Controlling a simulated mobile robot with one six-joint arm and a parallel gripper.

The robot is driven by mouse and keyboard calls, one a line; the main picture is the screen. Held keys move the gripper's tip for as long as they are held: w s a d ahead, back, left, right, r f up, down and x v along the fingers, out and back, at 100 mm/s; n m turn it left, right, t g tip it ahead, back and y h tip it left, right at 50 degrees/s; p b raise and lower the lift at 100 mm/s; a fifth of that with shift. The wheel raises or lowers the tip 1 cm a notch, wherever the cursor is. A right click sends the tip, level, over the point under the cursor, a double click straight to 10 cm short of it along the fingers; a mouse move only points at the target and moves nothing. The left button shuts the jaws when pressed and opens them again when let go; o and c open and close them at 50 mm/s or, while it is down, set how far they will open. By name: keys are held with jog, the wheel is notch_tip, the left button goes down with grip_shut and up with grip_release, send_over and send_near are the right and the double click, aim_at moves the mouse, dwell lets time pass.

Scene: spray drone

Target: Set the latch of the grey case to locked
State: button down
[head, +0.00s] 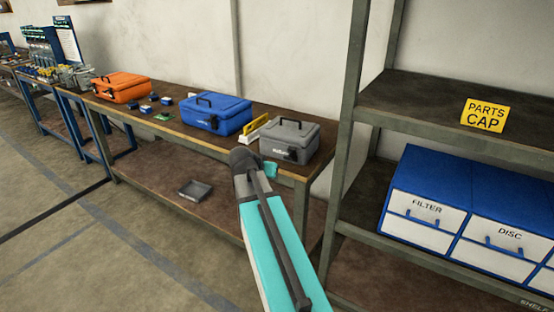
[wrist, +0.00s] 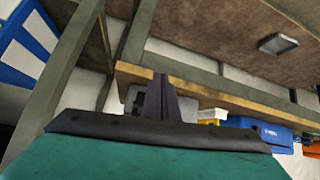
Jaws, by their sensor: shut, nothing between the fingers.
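The grey case (head: 294,137) stands closed on the near right end of the wooden workbench, with a dark handle on its lid. Small marks show on its front, but the latch and its setting are too small to make out. My gripper is shut and empty, its dark fingers (wrist: 160,97) together in the wrist view. In the head view my arm hides most of it, in front of the bench edge near the case. In the wrist view the grey case (wrist: 132,97) shows only partly behind the fingers. I cannot tell whether they touch it.
A yellow holder (head: 256,131), a blue case (head: 217,115) and an orange case (head: 121,86) stand left along the workbench (head: 166,124). A dark tray (head: 195,190) lies on its lower shelf. A shelf post (head: 346,120) rises close right of the grey case.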

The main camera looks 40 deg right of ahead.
jog(key=s+a+f+n+g+y, duration=0.15)
jog(key=s+a+f, duration=0.35)
jog(key=f, duration=0.5)
jog(key=s+a+f+n+g+y, duration=0.1)
jog(key=s+a+f+n+y, duration=0.15)
jog(key=a+f, duration=0.65)
jog(key=s+a+f+n+g+y, duration=0.15)
jog(key=s+a+f, duration=0.25)
jog(key=f, duration=0.8)
jog(key=s+a+f+n+g+y, duration=0.1)
jog(key=s+a+f+g, duration=0.1)
jog(key=s+a+f, duration=0.3)
jog(key=s+a+f+n+g, duration=0.2)
jog(key=s+a+f, duration=0.3)
jog(key=s, duration=0.8)
jog(key=s+a+f+n+g+y, duration=0.1)
jog(key=s+a+f+n, duration=0.1)
jog(key=s+a+f, duration=0.3)
jog(key=s+f, duration=0.2)
jog(key=s, duration=0.2)
jog(key=shift+a+f+g+y, duration=0.2)
jog(key=shift+g+y, duration=0.15)
jog(key=shift+g, duration=0.05)
jog(key=shift+s+n, duration=0.1)
jog(key=shift+n, duration=0.15)
jog(key=shift+a, duration=0.1)
